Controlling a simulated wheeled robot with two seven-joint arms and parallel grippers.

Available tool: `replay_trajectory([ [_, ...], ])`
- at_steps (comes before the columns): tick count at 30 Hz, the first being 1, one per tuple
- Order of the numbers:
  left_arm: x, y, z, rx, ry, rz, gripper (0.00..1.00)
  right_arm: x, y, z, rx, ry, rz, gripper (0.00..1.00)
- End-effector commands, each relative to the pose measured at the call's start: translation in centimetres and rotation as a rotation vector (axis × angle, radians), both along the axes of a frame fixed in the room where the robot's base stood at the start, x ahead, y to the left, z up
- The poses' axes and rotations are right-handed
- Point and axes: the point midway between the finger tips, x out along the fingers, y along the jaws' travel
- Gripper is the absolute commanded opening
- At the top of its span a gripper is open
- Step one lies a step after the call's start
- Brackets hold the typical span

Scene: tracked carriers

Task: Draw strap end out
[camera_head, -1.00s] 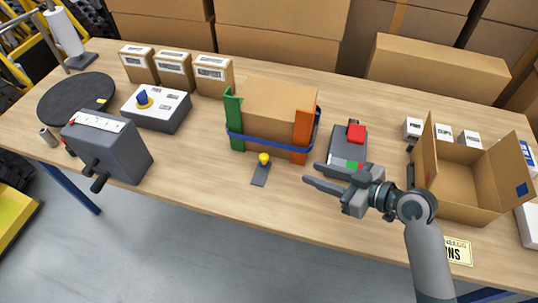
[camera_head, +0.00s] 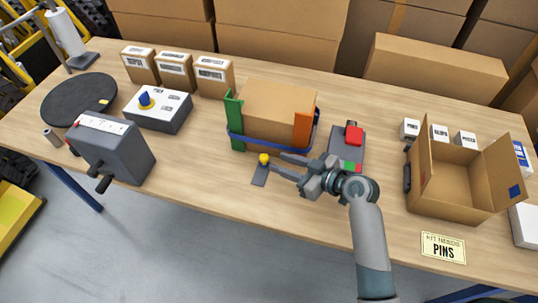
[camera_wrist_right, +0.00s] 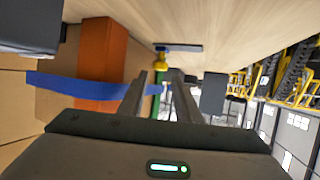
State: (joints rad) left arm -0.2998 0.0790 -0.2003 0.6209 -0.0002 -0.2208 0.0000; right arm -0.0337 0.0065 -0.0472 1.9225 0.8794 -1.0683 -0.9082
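A cardboard carton (camera_head: 278,108) stands mid-table with a green corner guard (camera_head: 234,120) and an orange corner guard (camera_head: 303,129). A blue strap (camera_head: 268,143) runs around it. In front lies a small dark plate (camera_head: 259,175) with a yellow knob (camera_head: 264,159); I cannot tell if it joins the strap. My right gripper (camera_head: 278,161) is open and empty, its fingertips just right of the knob. In the right wrist view the knob (camera_wrist_right: 161,58) shows beyond the gap between the fingers (camera_wrist_right: 157,78), with the strap (camera_wrist_right: 80,86) to the left. My left gripper is not in view.
A grey device with a red block (camera_head: 354,136) stands close behind my right gripper. An open carton (camera_head: 457,199) is at the right. A grey cranked box (camera_head: 120,150) and a blue-knobbed control box (camera_head: 158,112) are at the left.

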Motion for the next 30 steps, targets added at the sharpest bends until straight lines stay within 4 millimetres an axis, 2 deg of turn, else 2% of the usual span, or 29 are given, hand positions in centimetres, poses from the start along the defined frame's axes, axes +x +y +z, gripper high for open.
replay_trajectory([
  [3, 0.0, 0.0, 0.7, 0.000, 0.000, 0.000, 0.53, 1.3, 1.5, -0.5, 0.005, 0.001, -0.002, 0.31],
  [9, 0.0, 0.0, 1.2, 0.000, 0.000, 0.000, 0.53, 2.9, 3.3, -1.6, 0.002, 0.000, -0.002, 0.31],
  [15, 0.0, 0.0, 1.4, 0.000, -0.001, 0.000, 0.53, 3.6, 4.1, -2.2, 0.001, -0.001, 0.000, 0.31],
  [25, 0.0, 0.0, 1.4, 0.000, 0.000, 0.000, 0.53, 3.6, 4.2, -2.3, 0.000, -0.002, -0.001, 0.31],
  [29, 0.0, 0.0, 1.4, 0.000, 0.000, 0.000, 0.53, 3.6, 4.2, -2.3, -0.001, -0.001, -0.001, 0.00],
  [30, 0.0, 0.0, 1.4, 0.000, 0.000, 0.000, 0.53, 3.6, 4.2, -2.3, -0.001, -0.001, -0.001, 0.00],
])
